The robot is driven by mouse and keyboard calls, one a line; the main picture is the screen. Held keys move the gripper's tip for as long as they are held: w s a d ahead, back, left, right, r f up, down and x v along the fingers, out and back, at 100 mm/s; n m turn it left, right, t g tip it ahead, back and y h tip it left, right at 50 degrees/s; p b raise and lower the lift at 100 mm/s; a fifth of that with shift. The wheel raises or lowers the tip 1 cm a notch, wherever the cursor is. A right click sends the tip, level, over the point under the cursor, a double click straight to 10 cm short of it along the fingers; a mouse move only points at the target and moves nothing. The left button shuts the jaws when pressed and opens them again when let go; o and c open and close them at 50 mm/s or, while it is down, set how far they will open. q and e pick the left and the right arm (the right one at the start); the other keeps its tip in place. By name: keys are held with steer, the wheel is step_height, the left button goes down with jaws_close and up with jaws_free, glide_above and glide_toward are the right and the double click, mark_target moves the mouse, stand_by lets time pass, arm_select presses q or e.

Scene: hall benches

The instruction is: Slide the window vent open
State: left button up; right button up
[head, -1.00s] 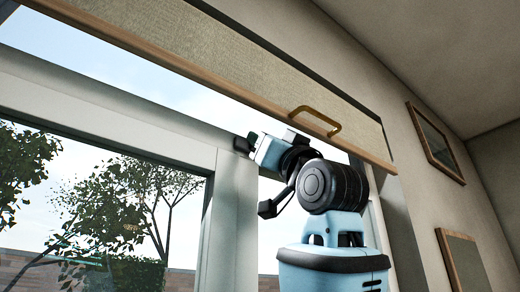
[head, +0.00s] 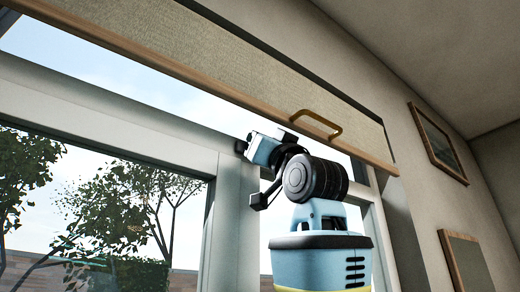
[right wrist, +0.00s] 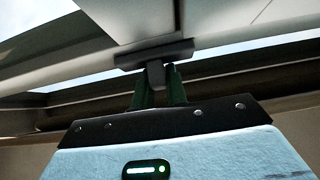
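The window vent is a pale strip along the top of the window frame, seen from below in the right wrist view (right wrist: 150,18). A dark slider bar with a short grey tab (right wrist: 155,73) hangs from it. My right gripper (right wrist: 159,82) has its two dark green fingers on either side of the tab, seemingly touching it. In the head view my right gripper (head: 243,147) is up at the top of the window frame (head: 190,150), with its fingers small and mostly hidden. My left gripper is in neither view.
Two framed pictures (head: 437,143) are on the wall at right. Glass panes lie left of the frame post.

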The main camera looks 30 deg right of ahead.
jaws_close()
steer(key=shift+y, duration=0.3)
steer(key=a, duration=0.6)
steer(key=shift+s+a, duration=0.1)
steer(key=shift+s, duration=0.15)
steer(key=o, duration=0.8)
jaws_free()
steer(key=shift+a, duration=0.25)
steer(key=shift+c, duration=0.2)
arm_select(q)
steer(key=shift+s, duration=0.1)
arm_select(e)
steer(key=shift+d, duration=0.2)
